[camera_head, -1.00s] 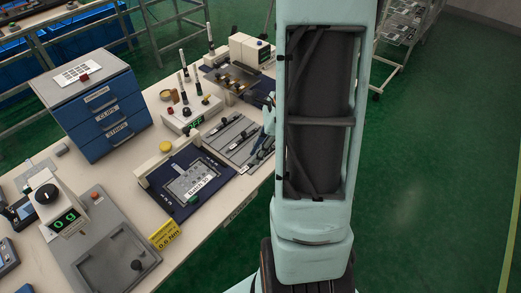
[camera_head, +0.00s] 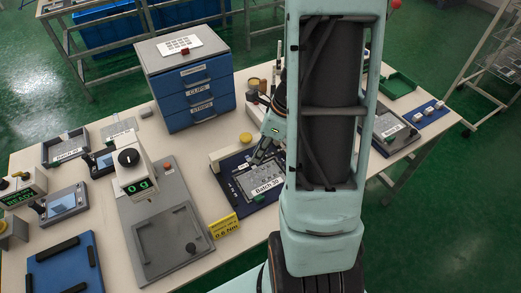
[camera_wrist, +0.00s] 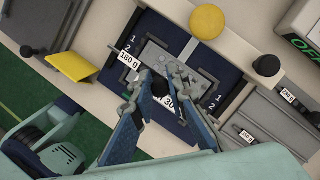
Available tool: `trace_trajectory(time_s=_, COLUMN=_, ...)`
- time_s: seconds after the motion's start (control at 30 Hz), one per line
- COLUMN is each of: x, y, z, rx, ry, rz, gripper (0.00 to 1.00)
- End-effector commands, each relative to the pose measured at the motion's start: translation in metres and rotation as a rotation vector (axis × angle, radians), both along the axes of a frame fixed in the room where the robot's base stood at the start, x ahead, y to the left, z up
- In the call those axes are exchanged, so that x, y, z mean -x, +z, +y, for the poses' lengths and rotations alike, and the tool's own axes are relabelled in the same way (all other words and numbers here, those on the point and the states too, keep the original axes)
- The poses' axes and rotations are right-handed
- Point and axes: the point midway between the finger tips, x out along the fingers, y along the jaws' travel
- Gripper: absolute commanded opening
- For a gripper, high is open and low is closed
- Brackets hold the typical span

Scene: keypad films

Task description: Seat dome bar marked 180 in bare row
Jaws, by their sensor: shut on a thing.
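A white tag reading 180 g (camera_wrist: 129,61) shows left of the fingers; the bar between tag and knob is mostly hidden. The navy fixture (camera_wrist: 205,60) lies below, with rows numbered 1 and 2 at both sides. Its grey plate (camera_wrist: 182,56) has a Batch 30 label partly covered by my fingers. In the head view my gripper (camera_head: 257,160) is over the fixture (camera_head: 231,172). I cannot tell whether the bar touches the row.
A rack with tagged bars (camera_wrist: 250,118) is right of the fixture. A yellow card (camera_head: 224,226) stands at the front edge, and a yellow round knob (camera_head: 246,138) is behind.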

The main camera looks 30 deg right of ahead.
Motion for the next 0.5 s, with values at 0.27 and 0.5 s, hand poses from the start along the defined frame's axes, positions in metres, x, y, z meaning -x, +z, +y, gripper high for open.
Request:
trace_trajectory(time_s=0.27, x=-0.0001, y=0.0000, z=0.0001, rx=0.000, ry=0.000, rz=0.000, gripper=0.00)
trace_trajectory(time_s=0.5, x=-0.0001, y=-0.0061, z=0.0000, rx=-0.002, ry=0.006, rz=-0.002, gripper=0.00)
